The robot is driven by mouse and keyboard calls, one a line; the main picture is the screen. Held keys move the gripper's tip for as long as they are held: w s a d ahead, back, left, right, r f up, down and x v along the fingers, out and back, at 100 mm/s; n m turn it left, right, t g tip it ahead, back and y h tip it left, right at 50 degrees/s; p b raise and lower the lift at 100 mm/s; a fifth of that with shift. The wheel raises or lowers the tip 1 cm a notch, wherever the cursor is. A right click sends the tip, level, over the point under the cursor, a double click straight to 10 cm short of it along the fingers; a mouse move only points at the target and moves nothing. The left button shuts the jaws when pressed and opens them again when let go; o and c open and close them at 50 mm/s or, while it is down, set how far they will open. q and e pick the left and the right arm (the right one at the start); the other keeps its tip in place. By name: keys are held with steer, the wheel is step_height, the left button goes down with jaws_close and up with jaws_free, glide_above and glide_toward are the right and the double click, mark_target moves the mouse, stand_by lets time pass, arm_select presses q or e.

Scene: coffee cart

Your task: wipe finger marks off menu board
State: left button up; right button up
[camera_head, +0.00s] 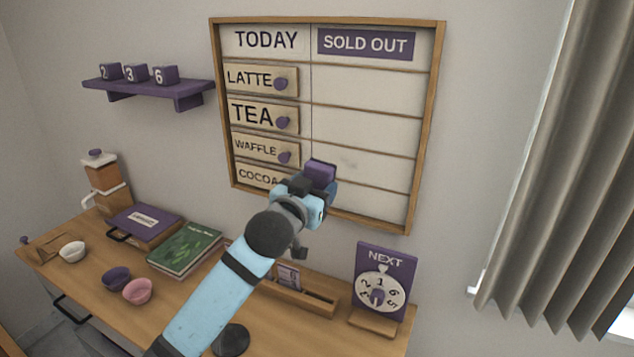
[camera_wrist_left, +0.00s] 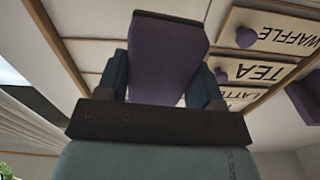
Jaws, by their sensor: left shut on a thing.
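The menu board (camera_head: 375,130) hangs on the wall in a wooden frame, with a TODAY column on the left and a SOLD OUT column on the right. A faint grey mark (camera_head: 348,161) shows in the SOLD OUT column, level with the waffle row. My left gripper (camera_head: 308,187) is shut on a purple block-shaped eraser (camera_head: 320,172) at the lower middle of the board. The eraser also shows between the fingers in the left wrist view (camera_wrist_left: 166,55). I cannot tell whether it touches the board. My right gripper is not in view.
Latte (camera_head: 261,79), tea, waffle and cocoa plates with purple knobs fill the left column; my gripper partly covers cocoa. A purple shelf (camera_head: 150,89) with number cubes is left. Below, the counter (camera_head: 180,290) holds bowls, a green book (camera_head: 186,250) and a NEXT dial (camera_head: 380,285).

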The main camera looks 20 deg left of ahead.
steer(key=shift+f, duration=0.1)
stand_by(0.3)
arm_select(q)
steer(key=shift+w, duration=0.2)
glide_toward(339, 162)
steer(key=w, duration=0.2)
steer(key=shift+w+d+f+p, duration=0.1)
steer(key=shift+w+d+p, duration=0.1)
steer(key=shift+w, duration=0.45)
steer(key=shift+w+d+p, duration=0.1)
steer(key=shift+w+d, duration=0.1)
steer(key=shift+w, duration=0.45)
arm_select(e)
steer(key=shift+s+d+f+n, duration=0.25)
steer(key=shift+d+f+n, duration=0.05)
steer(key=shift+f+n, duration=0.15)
arm_select(q)
steer(key=shift+w+d, duration=0.2)
steer(key=shift+w, duration=0.75)
